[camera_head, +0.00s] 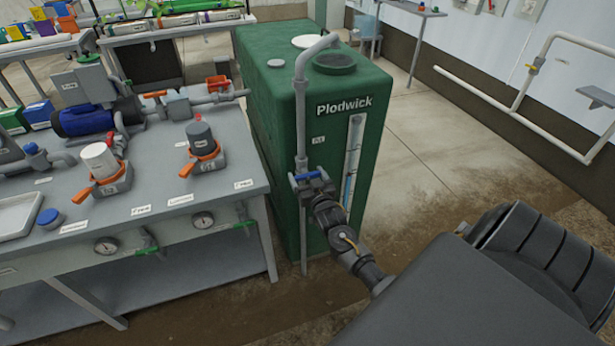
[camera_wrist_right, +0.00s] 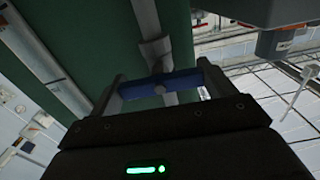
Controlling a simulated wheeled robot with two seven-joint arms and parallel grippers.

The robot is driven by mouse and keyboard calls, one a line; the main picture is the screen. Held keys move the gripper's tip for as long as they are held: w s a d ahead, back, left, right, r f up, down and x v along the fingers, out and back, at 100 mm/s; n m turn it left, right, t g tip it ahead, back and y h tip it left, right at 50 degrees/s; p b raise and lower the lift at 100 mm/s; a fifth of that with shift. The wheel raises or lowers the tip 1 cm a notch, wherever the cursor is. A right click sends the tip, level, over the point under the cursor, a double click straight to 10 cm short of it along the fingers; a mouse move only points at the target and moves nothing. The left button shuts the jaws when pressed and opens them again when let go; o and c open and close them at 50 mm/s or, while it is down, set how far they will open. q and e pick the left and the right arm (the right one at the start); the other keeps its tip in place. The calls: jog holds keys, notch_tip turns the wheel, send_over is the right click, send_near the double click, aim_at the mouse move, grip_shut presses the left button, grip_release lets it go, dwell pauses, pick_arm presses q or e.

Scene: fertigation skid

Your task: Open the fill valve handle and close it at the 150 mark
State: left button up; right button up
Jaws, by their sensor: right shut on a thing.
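The blue fill valve handle (camera_head: 306,176) sits on a grey vertical pipe (camera_head: 301,115) at the front of the green tank (camera_head: 265,110). My right gripper (camera_head: 310,184) reaches it from the lower right and is shut on it. In the right wrist view the blue handle (camera_wrist_right: 165,85) lies crosswise between the two fingers of my gripper (camera_wrist_right: 162,88). The sight gauge (camera_head: 354,145) on the tank's front shows a pale upper part and blue liquid low down. Its marks are too small to read. My left gripper is not in view.
A grey bench (camera_head: 225,170) with a blue pump (camera_head: 85,120), two orange-handled filter units and gauges stands left of the tank. The tank's open top port (camera_head: 335,63) is beside the pipe's bend. White wall piping (camera_head: 490,100) is at right; floor between is clear.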

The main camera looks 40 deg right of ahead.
jog(key=o, duration=0.9)
jog(key=b+v, duration=0.1)
jog(key=v, duration=1)
jog(key=shift+w, duration=0.1)
jog(key=s+a+f+n+g+y, duration=0.1)
jog(key=s+a+f+g, duration=0.3)
jog(key=f, duration=0.7)
jog(key=s+a+f+n+g+y, duration=0.2)
jog(key=s+f, duration=0.3)
jog(key=f, duration=0.6)
jog(key=s+a+f+n+g+y, duration=0.1)
jog(key=s+a+f+g, duration=0.3)
jog(key=f, duration=0.8)
jog(key=s+a+f+n+g, duration=0.1)
jog(key=s+f, duration=0.3)
jog(key=s, duration=0.6)
jog(key=s+a+f+g+y, duration=0.1)
jog(key=s+f, duration=0.4)
jog(key=s, duration=0.5)
jog(key=s+a+f+n+g, duration=0.1)
jog(key=s+f+g, duration=0.3)
jog(key=s, duration=0.5)
jog(key=shift+s+a+f+n+y, duration=0.3)
jog(key=shift+s+a+y, duration=0.1)
jog(key=shift+a, duration=0.3)
